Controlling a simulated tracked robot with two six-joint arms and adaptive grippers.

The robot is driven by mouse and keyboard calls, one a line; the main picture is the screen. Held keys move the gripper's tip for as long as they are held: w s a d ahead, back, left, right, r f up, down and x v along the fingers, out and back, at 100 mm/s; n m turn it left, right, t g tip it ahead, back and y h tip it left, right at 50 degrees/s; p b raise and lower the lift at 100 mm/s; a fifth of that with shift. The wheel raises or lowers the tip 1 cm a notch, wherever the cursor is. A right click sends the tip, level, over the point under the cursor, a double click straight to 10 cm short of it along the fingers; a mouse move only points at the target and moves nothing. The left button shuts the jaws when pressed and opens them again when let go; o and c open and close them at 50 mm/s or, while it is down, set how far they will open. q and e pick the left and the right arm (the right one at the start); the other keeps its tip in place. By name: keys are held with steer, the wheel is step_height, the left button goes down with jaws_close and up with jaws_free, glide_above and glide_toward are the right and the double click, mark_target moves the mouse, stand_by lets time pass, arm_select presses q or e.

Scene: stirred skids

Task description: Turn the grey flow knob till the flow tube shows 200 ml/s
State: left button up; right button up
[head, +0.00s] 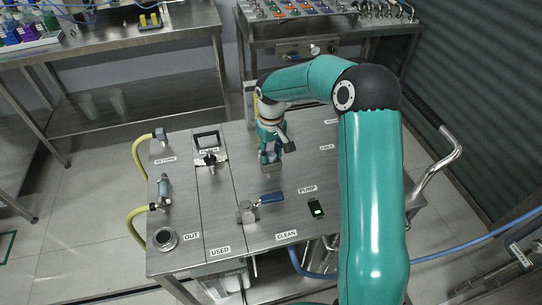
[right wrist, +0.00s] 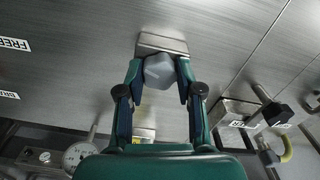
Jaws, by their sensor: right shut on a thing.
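My right gripper (head: 270,154) reaches down to the steel skid top (head: 225,180). In the right wrist view its two fingers (right wrist: 160,82) are closed on the sides of the grey flow knob (right wrist: 160,70). The knob sits against a small steel block (right wrist: 163,44), which also shows below the gripper in the head view (head: 272,168). The fingers mostly hide the knob in the head view. An upright pale tube with a yellow mark (head: 250,100), likely the flow tube, stands behind my arm and is partly hidden. Its reading is too small to tell. My left gripper is out of view.
A blue-handled valve (head: 268,199) and a pump switch with a lit green face (head: 317,209) are nearer the front. A black-handled fitting (head: 210,158) stands to the left. A round gauge (right wrist: 78,153) shows in the right wrist view. Yellow hoses (head: 139,158) join the left edge.

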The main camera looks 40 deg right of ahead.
mark_target(271, 154)
steer(key=shift+m, duration=0.6)
steer(key=o, duration=1.2)
steer(key=shift+c, duration=0.2)
step_height(271, 154, up, 12)
steer(key=shift+f, duration=0.1)
